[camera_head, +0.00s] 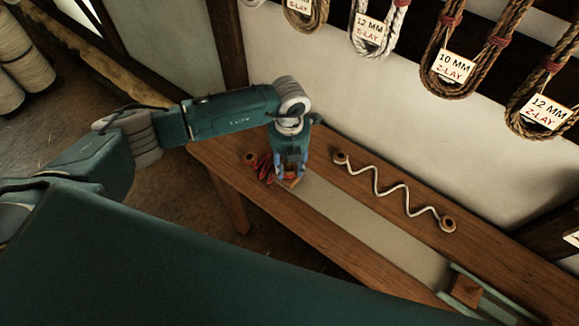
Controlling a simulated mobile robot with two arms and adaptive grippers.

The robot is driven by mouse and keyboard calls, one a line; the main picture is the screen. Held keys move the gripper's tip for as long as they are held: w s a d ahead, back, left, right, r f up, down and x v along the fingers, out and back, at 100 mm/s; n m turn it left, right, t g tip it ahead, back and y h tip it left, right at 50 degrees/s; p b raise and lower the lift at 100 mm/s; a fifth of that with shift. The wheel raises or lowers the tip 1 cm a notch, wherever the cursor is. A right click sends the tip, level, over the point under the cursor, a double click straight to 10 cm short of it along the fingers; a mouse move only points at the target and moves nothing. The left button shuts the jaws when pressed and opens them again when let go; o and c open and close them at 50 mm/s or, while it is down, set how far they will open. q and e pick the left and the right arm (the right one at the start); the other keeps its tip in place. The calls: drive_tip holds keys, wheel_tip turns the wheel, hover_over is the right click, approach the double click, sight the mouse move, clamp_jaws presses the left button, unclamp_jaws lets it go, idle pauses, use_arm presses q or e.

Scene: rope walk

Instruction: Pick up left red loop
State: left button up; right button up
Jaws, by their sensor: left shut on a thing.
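The red loop (263,169) is a small zigzag of red cord at the left end of the wooden bench. It runs from beside a small round wooden knob (250,158) towards my left gripper. My left gripper (290,176) points down over the bench, its blue fingers shut on the red loop's right end, which they partly hide. A small wooden piece (290,183) shows at the fingertips; I cannot tell whether they touch it. My right gripper is not in view.
A white wavy cord (390,190) stretches between two wooden knobs on the bench (335,250). A wooden block (465,291) sits in a pale green holder at the bottom right. Labelled rope coils (450,70) hang on the wall behind. The bench's pale middle strip is clear.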

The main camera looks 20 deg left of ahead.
use_arm(q)
wheel_tip(320, 180, up, 8)
drive_tip(key=p, duration=0.5)
drive_tip(key=s+a+p, duration=0.2)
drive_tip(key=s+a, duration=0.1)
drive_tip(key=s, duration=0.5)
drive_tip(key=s+a+p, duration=0.1)
drive_tip(key=s+a, duration=0.2)
drive_tip(key=s, duration=0.6)
drive_tip(key=shift+f+p, duration=0.2)
drive_tip(key=shift+p, duration=0.2)
drive_tip(key=w+a+b, duration=0.5)
drive_tip(key=w, duration=0.6)
drive_tip(key=shift+b, duration=0.4)
drive_tip(key=shift+w+a, duration=0.1)
